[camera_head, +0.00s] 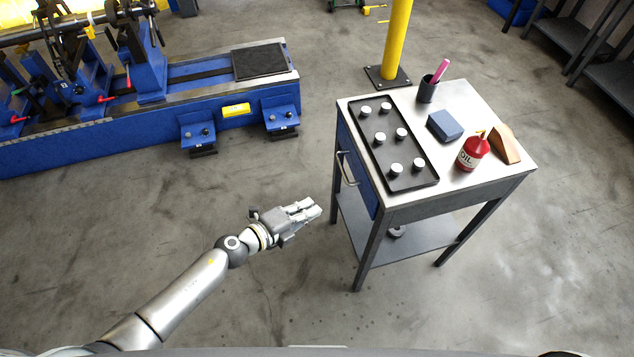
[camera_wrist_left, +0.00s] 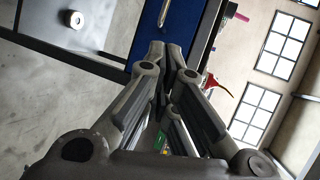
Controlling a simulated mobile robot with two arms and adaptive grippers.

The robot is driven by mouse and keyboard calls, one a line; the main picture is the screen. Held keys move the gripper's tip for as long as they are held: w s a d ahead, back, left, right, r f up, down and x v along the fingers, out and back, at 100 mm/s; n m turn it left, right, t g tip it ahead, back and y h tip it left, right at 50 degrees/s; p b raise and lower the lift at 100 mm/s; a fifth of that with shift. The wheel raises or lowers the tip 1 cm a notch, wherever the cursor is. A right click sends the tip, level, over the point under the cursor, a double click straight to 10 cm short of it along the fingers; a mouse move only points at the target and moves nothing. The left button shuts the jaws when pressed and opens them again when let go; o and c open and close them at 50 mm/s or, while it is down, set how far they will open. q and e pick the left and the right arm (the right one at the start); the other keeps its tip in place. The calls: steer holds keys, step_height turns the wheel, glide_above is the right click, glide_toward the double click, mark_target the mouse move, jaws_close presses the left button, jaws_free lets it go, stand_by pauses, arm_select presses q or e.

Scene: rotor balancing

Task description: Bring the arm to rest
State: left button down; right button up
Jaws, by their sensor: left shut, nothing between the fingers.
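My left arm comes in from the lower left in the head view. Its gripper (camera_head: 312,208) is shut and empty, in front of the left side of the steel workbench (camera_head: 462,98) and apart from it. In the left wrist view the fingertips (camera_wrist_left: 166,50) are close together with nothing between them. Beyond them shows the blue drawer front (camera_wrist_left: 146,32) with its metal handle. My right gripper is not in view.
A black tray (camera_head: 378,141) with several weights, a pen cup (camera_head: 427,90), a blue box (camera_head: 444,126), a red oil bottle (camera_head: 473,152) and a wooden-brown block (camera_head: 505,145) stand on the workbench. A blue balancing machine (camera_head: 150,125) is at upper left. A yellow post (camera_head: 396,40) stands behind.

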arm_select(q)
steer(key=s+a+f+n+y, duration=0.45)
steer(key=a+f+n, duration=0.25)
steer(key=f, duration=0.4)
steer(key=s+a+f+n+y, duration=0.3)
steer(key=s+a+f+n, duration=0.2)
steer(key=a+f+n, duration=0.4)
steer(key=s+a+f+n+g+y, duration=0.1)
steer(key=s+f+n+g, duration=0.2)
steer(key=s, duration=0.7)
steer(key=s+a+f+n+g+y, duration=0.1)
steer(key=s+a+f+n+g, duration=0.1)
steer(key=s+f, duration=0.5)
steer(key=s+a+f+n+g+y, duration=0.1)
steer(key=s+f+n+g, duration=0.2)
steer(key=s, duration=1.2)
step_height(320, 180, down, 2)
steer(key=shift+a+f+n+g, duration=0.2)
steer(key=shift+a+n+g, duration=0.15)
steer(key=shift+n, duration=0.25)
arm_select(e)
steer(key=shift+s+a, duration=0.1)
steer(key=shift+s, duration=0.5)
